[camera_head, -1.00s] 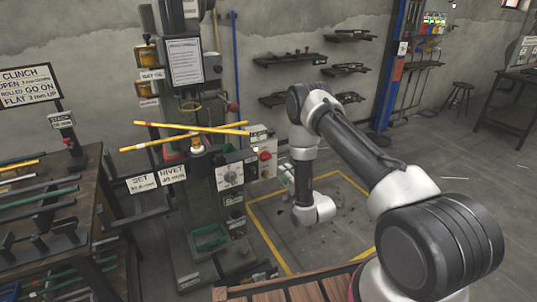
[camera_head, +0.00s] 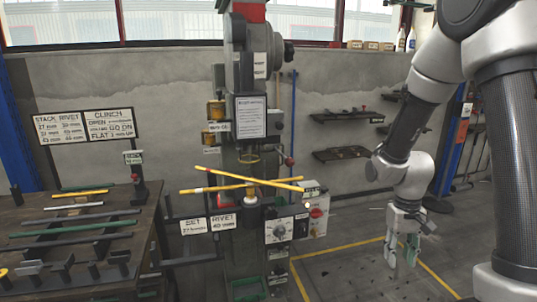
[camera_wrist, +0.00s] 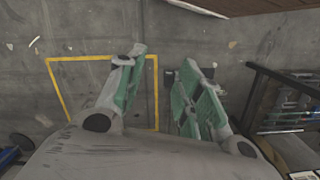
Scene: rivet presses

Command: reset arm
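My gripper (camera_head: 402,258) hangs fingers-down at the right in the head view, over the floor inside the yellow outline. It is apart from the press (camera_head: 245,140). In the wrist view its green-padded fingers (camera_wrist: 160,88) stand apart with bare floor between them, so it is open and empty. My arm comes down from the upper right of the head view, bent at the elbow. Two crossed yellow bars (camera_head: 245,185) rest at the press's work point, well left of my gripper.
A control box with a dial (camera_head: 279,231) and a red-knobbed box (camera_head: 316,213) sit right of the press. A dark workbench (camera_head: 130,212) with bars stands left. Wall shelves (camera_head: 340,153) are behind my arm. The yellow floor outline (camera_head: 340,247) encloses mostly clear floor.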

